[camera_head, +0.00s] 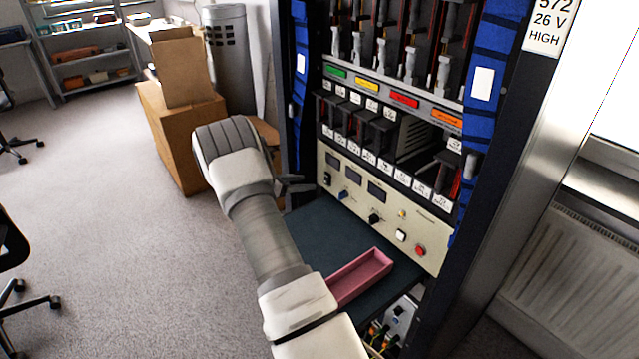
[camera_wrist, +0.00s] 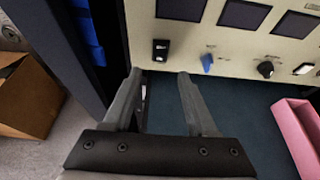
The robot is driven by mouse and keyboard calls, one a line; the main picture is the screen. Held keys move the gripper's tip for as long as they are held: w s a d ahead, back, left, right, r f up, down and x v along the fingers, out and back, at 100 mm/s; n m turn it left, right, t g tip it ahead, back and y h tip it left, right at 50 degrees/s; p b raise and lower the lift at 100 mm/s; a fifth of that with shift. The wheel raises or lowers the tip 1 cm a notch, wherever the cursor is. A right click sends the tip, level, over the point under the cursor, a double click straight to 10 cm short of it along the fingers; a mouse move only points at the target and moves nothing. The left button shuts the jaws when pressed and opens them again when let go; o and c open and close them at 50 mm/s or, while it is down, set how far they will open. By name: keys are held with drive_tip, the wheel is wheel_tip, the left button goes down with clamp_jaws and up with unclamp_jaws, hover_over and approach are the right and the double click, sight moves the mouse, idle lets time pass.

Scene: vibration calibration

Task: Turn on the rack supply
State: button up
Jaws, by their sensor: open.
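The rack supply is a cream panel (camera_head: 375,205) low in the rack, with three dark displays. A black rocker switch (camera_head: 327,179) sits at its left end; it also shows in the wrist view (camera_wrist: 160,50). A blue knob (camera_wrist: 207,63) and a black knob (camera_wrist: 265,69) are to its right. A white button (camera_head: 401,236) and a red button (camera_head: 420,251) are at the panel's right. My gripper (camera_wrist: 160,80) is open and empty, its fingertips just below and in front of the rocker switch, apparently apart from it. The switch's position is too small to tell.
A dark shelf (camera_head: 315,235) juts out below the panel, with a pink tray (camera_head: 372,268) on it. The rack's dark left post (camera_wrist: 85,45) is close to my gripper's left. Cardboard boxes (camera_head: 170,125) stand left of the rack. Open carpet lies at the left.

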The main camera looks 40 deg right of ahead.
sight(326, 182)
drive_tip(key=x, duration=0.7)
drive_tip(key=shift+d+f, duration=0.1)
clamp_jaws()
